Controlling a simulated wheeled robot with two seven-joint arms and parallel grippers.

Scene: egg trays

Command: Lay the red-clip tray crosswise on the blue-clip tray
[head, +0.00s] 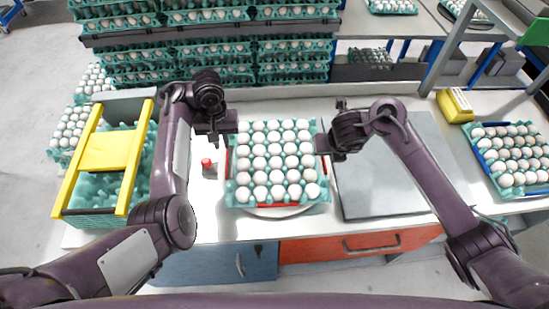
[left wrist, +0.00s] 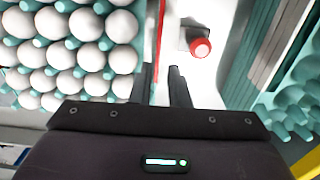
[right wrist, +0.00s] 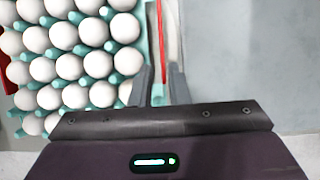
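The red-clip tray (head: 230,190), teal and full of white eggs, sits on a round pale plate at the middle of the counter. Red clips show along its sides and front; side clips show in the left wrist view (left wrist: 158,40) and right wrist view (right wrist: 162,45). My left gripper (head: 224,141) is at its left side, and my right gripper (head: 326,150) is at its right side. In both wrist views the fingers stand apart, with the red strip between them and gaps visible. The blue-clip tray (head: 486,158), also filled with eggs, lies at the far right.
A red-topped object (head: 207,163) stands just left of the red-clip tray. A yellow-framed crate (head: 107,150) of teal trays is on the left. A flat grey panel (head: 390,170) lies between the two egg trays. A yellow box (head: 455,106) stands behind the blue-clip tray. Stacked trays fill the back.

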